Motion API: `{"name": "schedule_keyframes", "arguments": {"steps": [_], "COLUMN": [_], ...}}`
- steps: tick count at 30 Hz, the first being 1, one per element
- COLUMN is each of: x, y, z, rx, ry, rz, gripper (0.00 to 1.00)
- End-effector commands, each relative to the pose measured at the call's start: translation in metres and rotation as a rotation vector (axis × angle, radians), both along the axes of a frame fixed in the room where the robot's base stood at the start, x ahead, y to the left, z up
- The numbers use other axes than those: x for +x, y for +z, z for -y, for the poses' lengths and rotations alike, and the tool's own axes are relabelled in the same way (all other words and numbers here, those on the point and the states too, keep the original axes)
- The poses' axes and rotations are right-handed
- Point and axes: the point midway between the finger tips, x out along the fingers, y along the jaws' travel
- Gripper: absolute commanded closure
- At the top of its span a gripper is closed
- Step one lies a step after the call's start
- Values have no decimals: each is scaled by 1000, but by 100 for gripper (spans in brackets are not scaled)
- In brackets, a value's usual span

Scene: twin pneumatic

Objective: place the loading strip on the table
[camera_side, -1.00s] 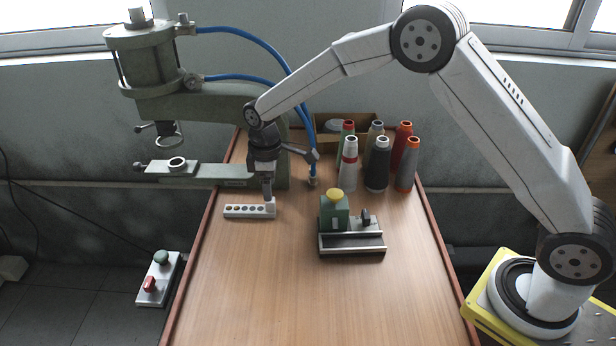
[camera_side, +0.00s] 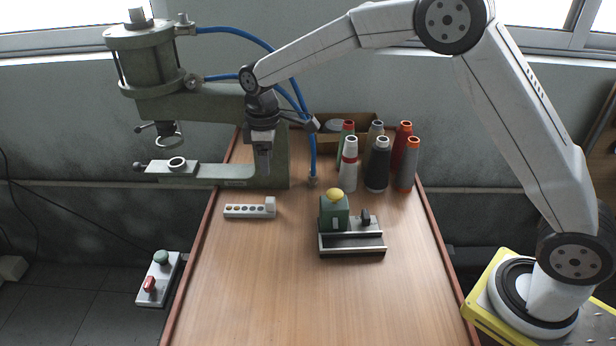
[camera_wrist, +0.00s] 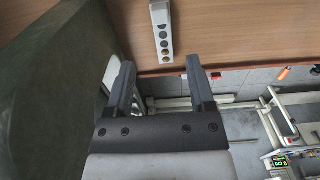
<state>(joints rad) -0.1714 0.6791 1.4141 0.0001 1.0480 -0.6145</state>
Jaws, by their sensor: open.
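The loading strip (camera_side: 246,211) is a light grey bar with a row of round holes and a raised block at its right end. It lies flat on the wooden table (camera_side: 270,280), near the left edge. It also shows in the wrist view (camera_wrist: 162,36), beyond the fingertips. My gripper (camera_side: 264,174) is above and behind the strip's block end, apart from it. In the wrist view my gripper (camera_wrist: 162,72) has its two dark fingers spread with nothing between them.
The green pneumatic press (camera_side: 200,105) with blue hoses stands behind left, close to my gripper. A green fixture (camera_side: 335,214) on a metal base sits right of the strip. Several thread spools (camera_side: 377,165) and a wooden box (camera_side: 365,122) stand behind. The table's front is clear.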

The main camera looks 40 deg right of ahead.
Motion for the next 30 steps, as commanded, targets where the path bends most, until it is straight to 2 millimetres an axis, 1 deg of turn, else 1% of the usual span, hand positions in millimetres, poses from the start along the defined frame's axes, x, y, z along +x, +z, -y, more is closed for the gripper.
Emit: {"name": "schedule_keyframes", "arguments": {"steps": [8, 11, 14, 17, 20, 26, 30], "x": [-2, -6, -15, -29, -46, -89, -121], "y": [0, 0, 0, 1, 0, -3, -8], "z": [1, 5, 11, 19, 29, 49, 61], "rx": [1, 1, 4, 7, 12, 26, 38], "ry": [-7, -29, -66, -121, -187, -336, -439], "rz": [2, 8, 18, 34, 53, 95, 124], "gripper": [30, 30, 30, 30, 30, 30, 30]}}
